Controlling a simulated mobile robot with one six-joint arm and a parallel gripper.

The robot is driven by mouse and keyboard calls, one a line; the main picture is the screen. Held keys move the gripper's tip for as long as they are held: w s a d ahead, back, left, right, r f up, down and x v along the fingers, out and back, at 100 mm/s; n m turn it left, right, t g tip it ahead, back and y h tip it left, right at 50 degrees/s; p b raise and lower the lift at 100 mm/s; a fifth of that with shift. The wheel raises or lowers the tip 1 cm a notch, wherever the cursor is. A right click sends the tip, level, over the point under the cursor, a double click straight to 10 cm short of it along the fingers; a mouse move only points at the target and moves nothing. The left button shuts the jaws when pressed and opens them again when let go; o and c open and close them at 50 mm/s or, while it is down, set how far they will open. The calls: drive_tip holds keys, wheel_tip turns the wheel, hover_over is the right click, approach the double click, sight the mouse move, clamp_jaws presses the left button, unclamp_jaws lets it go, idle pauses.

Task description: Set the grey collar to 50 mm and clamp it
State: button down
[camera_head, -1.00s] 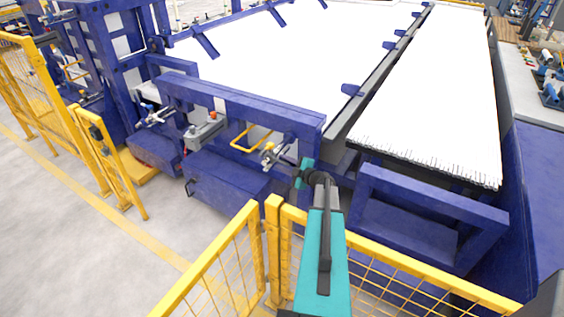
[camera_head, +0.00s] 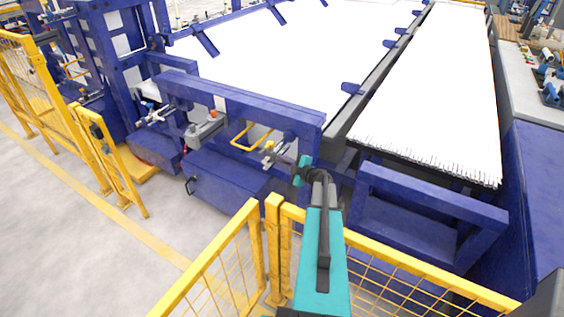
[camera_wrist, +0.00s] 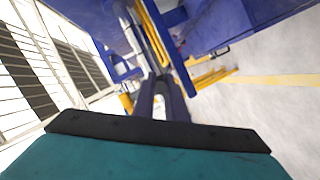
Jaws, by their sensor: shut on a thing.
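A small grey fitting (camera_head: 268,160), apparently the grey collar, sits at the right part of the blue machine frame, below its top beam. My gripper (camera_head: 285,161) reaches in from the right and meets it. In the wrist view my gripper's two dark fingers (camera_wrist: 162,82) are close together, with the held part mostly hidden between the tips. I cannot read any 50 mm mark or see whether the clamp is tight.
A bent yellow bar (camera_head: 240,138) is just left of the fitting. The blue beam (camera_head: 245,104) runs above it. A yellow mesh fence (camera_head: 225,262) stands in front, under my arm. A similar fitting (camera_head: 155,117) is farther left. The grey floor at left is clear.

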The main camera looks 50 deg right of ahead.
drive_tip(key=w+d, duration=0.2)
drive_tip(key=d, duration=0.7)
drive_tip(key=shift+w+d+p, duration=0.2)
drive_tip(key=shift+d+p, duration=0.2)
drive_tip(key=c, duration=1.8)
unclamp_jaws()
drive_tip(key=shift+s, duration=0.15)
drive_tip(key=b+v, duration=0.4)
drive_tip(key=v, duration=0.9)
drive_tip(key=shift+s, duration=0.25)
drive_tip(key=shift+a+r, duration=0.1)
drive_tip(key=shift+r, duration=0.05)
